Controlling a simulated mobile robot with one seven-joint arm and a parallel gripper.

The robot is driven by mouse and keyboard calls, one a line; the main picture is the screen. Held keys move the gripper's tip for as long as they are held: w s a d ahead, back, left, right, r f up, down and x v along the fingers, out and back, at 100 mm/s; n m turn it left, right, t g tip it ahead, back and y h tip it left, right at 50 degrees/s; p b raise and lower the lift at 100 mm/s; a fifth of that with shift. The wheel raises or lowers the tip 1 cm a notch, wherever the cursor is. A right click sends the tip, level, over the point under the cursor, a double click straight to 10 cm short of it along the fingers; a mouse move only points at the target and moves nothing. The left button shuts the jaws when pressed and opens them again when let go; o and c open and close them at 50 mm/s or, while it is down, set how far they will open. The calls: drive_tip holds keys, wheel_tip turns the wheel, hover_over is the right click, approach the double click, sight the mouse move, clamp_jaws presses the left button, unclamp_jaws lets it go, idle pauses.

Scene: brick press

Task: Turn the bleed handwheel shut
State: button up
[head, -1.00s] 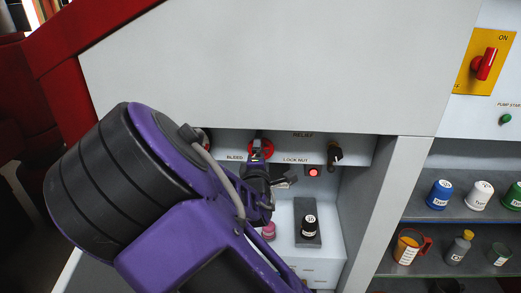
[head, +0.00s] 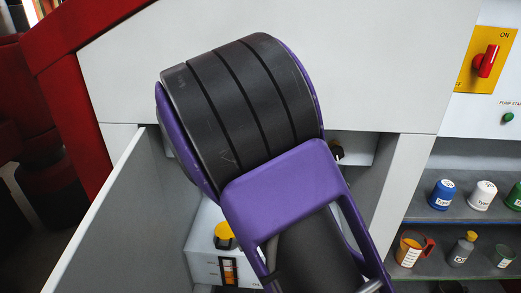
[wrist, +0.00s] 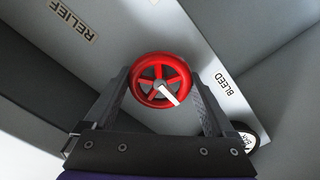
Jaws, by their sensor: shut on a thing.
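The red bleed handwheel (wrist: 160,80) shows in the wrist view, a spoked wheel with a white pointer mark at its hub, slanting to the lower right. My gripper (wrist: 160,92) is shut on the wheel, one finger at each side of its rim. The BLEED label (wrist: 228,83) is on the pale panel to the right of the wheel. In the head view my purple and black arm covers the handwheel and the gripper.
A RELIEF label (wrist: 74,20) is at upper left in the wrist view, and a round gauge (wrist: 248,138) is partly hidden at lower right. In the head view a yellow knob (head: 224,236) sits in the recess. Shelves with cups and bottles (head: 462,248) stand at right.

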drive_tip(key=m, duration=0.4)
drive_tip(key=shift+m, duration=0.3)
drive_tip(key=m, duration=0.4)
drive_tip(key=shift+m, duration=0.3)
drive_tip(key=m, duration=0.4)
drive_tip(key=shift+m, duration=0.3)
drive_tip(key=shift+f+m, duration=0.1)
drive_tip(key=shift+m, duration=1.6)
drive_tip(key=o, duration=1.1)
drive_tip(key=shift+c, duration=0.2)
